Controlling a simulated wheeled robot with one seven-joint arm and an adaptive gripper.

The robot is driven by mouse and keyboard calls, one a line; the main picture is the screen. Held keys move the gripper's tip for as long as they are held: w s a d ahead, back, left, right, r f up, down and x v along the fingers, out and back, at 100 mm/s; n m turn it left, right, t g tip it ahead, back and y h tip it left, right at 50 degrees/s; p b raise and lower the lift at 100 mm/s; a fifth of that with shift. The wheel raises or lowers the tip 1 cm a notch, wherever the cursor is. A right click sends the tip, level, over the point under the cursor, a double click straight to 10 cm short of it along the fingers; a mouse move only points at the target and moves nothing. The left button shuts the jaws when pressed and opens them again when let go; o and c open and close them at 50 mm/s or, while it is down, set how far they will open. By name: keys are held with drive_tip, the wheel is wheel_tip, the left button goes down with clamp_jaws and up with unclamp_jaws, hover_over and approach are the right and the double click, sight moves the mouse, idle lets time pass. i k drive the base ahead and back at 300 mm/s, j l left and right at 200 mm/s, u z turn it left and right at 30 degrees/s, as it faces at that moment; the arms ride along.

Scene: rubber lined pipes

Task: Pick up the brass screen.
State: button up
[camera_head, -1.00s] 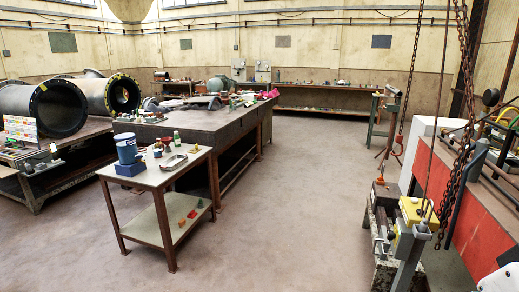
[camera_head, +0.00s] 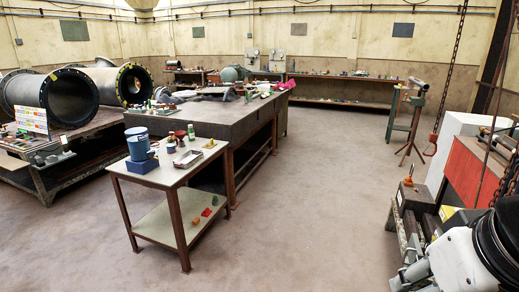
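I cannot make out a brass screen for certain at this distance. A small yellowish item (camera_head: 209,144) lies at the far right of the small table's top, too small to identify. White and black links of my arm fill the lower right corner. I cannot make out my gripper or its fingers.
The small table (camera_head: 160,178) holds a blue tin (camera_head: 138,146) on a blue box (camera_head: 142,166), a green bottle (camera_head: 191,132), a tray (camera_head: 188,159) and small parts on its lower shelf. A large dark workbench (camera_head: 240,122) stands behind. Pipes (camera_head: 70,97) lie left. Open floor (camera_head: 310,200) spreads centrally.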

sight(210, 145)
drive_tip(key=i+j+u, duration=0.1)
drive_tip(key=i, duration=0.55)
drive_tip(key=i+u, duration=0.1)
drive_tip(key=i, duration=0.6)
drive_tip(key=i+u, duration=0.1)
drive_tip(key=i, duration=1.2)
drive_tip(key=i+u, duration=0.15)
drive_tip(key=i, duration=0.55)
drive_tip(key=i+l+u, duration=0.1)
drive_tip(key=i, duration=0.55)
drive_tip(key=i+l+u, duration=0.1)
drive_tip(key=i+l, duration=0.15)
drive_tip(key=i, duration=0.4)
